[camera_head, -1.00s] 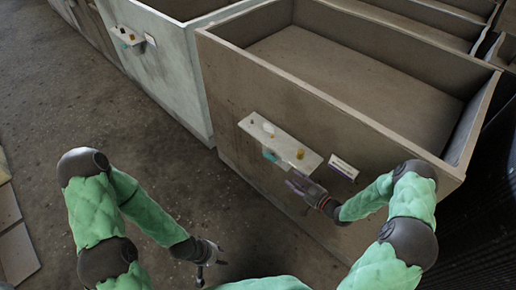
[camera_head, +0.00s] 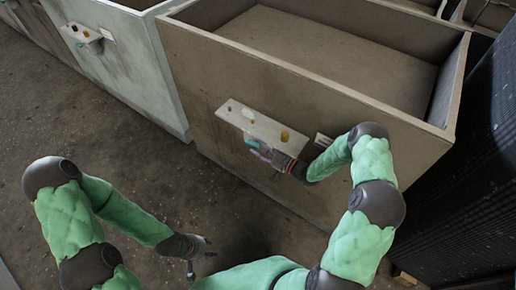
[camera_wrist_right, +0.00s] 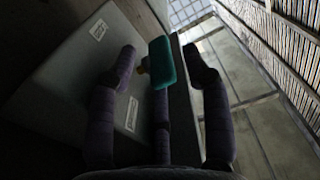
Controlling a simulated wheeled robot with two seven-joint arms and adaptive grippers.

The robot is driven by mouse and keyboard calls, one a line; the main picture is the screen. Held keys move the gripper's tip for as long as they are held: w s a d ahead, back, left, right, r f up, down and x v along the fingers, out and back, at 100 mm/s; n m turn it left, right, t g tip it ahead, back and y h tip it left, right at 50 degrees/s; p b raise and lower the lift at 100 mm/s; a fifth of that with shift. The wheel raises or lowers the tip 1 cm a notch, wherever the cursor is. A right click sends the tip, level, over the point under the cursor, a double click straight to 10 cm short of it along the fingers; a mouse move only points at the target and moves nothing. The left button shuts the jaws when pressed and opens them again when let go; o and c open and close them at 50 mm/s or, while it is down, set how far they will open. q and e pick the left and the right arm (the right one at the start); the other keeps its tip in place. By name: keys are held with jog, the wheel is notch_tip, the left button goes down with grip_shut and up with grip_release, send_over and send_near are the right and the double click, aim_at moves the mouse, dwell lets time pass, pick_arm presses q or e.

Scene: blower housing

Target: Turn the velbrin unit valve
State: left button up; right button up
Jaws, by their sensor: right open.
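In the right wrist view the teal handle (camera_wrist_right: 161,62) stands between my right gripper's fingers, with gaps on both sides. My right gripper (camera_head: 262,155) is open just below the panel. Which unit the name velbrin belongs to cannot be read. My left gripper (camera_head: 203,256) is open and empty, low over the floor.
The brown open-topped bin (camera_head: 300,125) fills the middle. A pale bin (camera_head: 125,65) with a similar panel (camera_head: 82,33) stands to its left. A label (camera_head: 322,139) is beside the near panel. A dark ribbed structure (camera_head: 460,190) is at the right. The floor at left is clear.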

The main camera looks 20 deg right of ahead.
jog(key=shift+w+a, duration=0.35)
jog(key=shift+w, duration=0.1)
grip_shut()
jog(key=shift+r, duration=0.1)
jog(key=shift+d, duration=0.1)
